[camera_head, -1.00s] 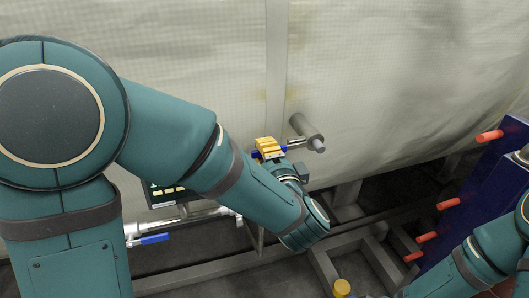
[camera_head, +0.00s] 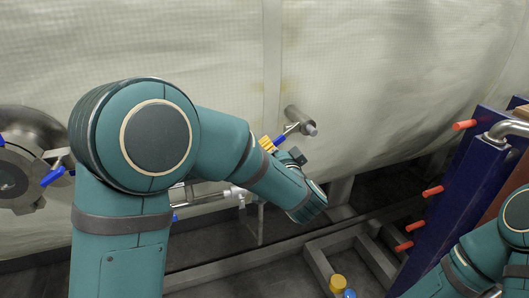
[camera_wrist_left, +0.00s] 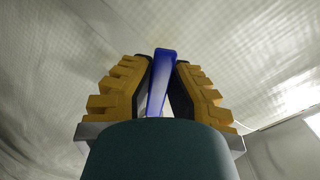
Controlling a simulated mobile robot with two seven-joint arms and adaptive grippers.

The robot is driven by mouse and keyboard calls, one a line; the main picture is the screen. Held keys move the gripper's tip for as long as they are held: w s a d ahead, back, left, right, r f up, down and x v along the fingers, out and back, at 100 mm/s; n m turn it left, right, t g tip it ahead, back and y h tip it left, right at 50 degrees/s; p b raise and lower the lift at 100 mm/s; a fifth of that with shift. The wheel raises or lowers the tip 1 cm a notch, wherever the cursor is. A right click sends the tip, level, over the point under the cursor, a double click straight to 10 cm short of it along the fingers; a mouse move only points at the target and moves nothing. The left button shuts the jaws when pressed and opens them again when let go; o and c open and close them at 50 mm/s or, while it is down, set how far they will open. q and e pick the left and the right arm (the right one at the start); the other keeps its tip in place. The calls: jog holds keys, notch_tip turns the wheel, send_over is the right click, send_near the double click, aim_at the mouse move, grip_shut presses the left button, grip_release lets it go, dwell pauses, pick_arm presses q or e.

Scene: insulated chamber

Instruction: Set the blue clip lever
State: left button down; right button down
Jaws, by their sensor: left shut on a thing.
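The blue clip lever (camera_wrist_left: 160,82) stands between the yellow ridged pads of my left gripper (camera_wrist_left: 158,90) in the left wrist view. The pads are shut on it, and its upper end shows between the fingertips. In the head view my left gripper (camera_head: 268,144) is beside a grey pipe stub (camera_head: 299,121) on the pale insulated wall, and part of the blue lever (camera_head: 280,140) sticks out from the pads, tilted towards the stub. The lever's base is hidden. My right arm shows at the lower right, but its gripper is out of view.
A round metal port (camera_head: 22,160) with blue handles (camera_head: 53,177) is on the wall at the left. A dark blue panel (camera_head: 465,185) with several red pegs stands at the right. Grey frame beams (camera_head: 225,272) and a yellow cap (camera_head: 337,283) lie below.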

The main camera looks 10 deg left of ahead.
pick_arm(q)
jog(key=w+d+f+n+b, duration=0.3)
jog(key=n+b, duration=0.3)
jog(key=n, duration=0.5)
jog(key=shift+w+d+f, duration=0.15)
jog(key=shift+w+d, duration=0.05)
jog(key=shift+d, duration=0.7)
jog(key=c, duration=0.9)
grip_release()
jog(key=shift+d, duration=0.1)
